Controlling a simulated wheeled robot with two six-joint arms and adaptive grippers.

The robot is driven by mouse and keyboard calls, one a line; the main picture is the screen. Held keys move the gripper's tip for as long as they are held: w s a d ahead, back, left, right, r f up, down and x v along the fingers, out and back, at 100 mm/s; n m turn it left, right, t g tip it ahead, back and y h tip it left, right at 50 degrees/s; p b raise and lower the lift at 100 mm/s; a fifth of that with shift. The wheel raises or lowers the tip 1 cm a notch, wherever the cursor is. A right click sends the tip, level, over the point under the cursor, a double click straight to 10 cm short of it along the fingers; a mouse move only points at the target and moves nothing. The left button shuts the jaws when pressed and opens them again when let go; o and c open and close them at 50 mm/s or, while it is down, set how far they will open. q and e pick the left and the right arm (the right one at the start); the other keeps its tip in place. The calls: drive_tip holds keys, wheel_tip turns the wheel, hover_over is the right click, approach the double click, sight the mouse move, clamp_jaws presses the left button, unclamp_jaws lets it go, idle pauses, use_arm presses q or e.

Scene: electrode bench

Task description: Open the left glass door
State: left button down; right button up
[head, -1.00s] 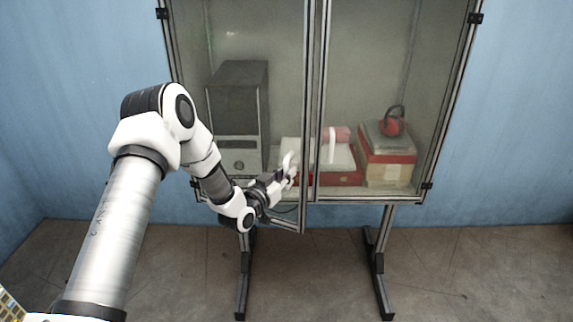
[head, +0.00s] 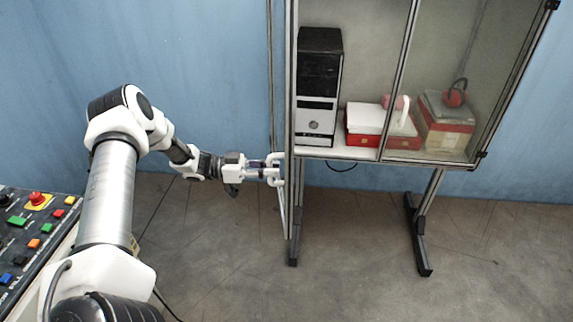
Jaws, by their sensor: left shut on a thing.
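The left glass door (head: 272,80) of the cabinet is swung wide open and shows almost edge-on at the cabinet's left side. My left gripper (head: 273,170) is at the lower part of this door, shut on its white handle (head: 281,156). The fingers partly hide the handle. The right glass door (head: 440,75) is closed. My right gripper is not in view.
The open left half shows a black and silver computer tower (head: 318,90) and a red and white box (head: 372,120). Red earmuffs (head: 455,95) lie on boxes behind the right door. A button panel (head: 40,230) stands at lower left. The floor in front is clear.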

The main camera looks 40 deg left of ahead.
use_arm(q)
drive_tip(key=p+v, duration=0.2)
drive_tip(key=v, duration=0.7)
drive_tip(key=shift+a, duration=0.2)
drive_tip(key=c, duration=1.1)
unclamp_jaws()
drive_tip(key=shift+c, duration=0.2)
drive_tip(key=v, duration=1.2)
